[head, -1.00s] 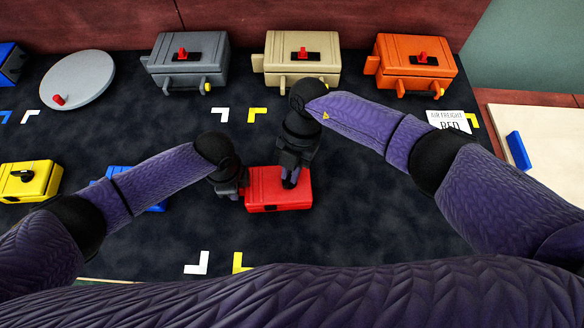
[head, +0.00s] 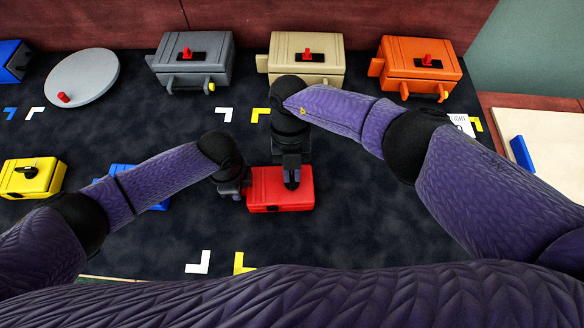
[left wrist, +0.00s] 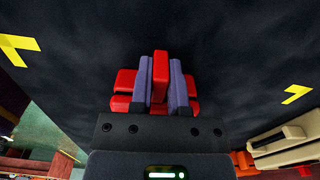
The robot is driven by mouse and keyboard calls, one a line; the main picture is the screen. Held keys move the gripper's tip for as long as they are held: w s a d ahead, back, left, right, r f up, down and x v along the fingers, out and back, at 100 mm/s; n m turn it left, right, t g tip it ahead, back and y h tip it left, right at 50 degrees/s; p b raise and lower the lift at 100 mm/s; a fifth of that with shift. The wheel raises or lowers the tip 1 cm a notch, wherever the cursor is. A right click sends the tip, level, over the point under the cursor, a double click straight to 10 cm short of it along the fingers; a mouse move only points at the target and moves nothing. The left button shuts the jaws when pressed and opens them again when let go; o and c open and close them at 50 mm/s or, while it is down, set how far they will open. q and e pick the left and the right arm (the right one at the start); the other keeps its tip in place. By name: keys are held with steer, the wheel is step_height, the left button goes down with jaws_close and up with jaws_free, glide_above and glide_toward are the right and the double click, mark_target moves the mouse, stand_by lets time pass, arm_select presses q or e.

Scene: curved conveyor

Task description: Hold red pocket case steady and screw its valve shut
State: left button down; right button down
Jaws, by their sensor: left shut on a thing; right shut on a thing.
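The red pocket case (head: 270,188) lies on the dark conveyor in front of me, and it also shows in the left wrist view (left wrist: 125,82). My left gripper (head: 243,185) is at the left end of the case. In the left wrist view, its two purple fingers (left wrist: 160,82) are shut on a red bar-like part of the case. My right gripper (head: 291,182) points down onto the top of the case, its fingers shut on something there. The valve itself is hidden by these fingers.
Grey (head: 190,62), beige (head: 305,58) and orange (head: 418,66) cases with red knobs stand along the back, beside a grey disc (head: 80,78). A yellow case (head: 32,178) and a partly hidden blue one (head: 152,203) lie left. The belt right of the red case is clear.

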stand_by(0.3)
steer(key=c, duration=0.7)
jaws_free()
steer(key=v, duration=1.2)
arm_select(q)
steer(key=c, duration=0.5)
jaws_free()
steer(key=shift+c, duration=0.2)
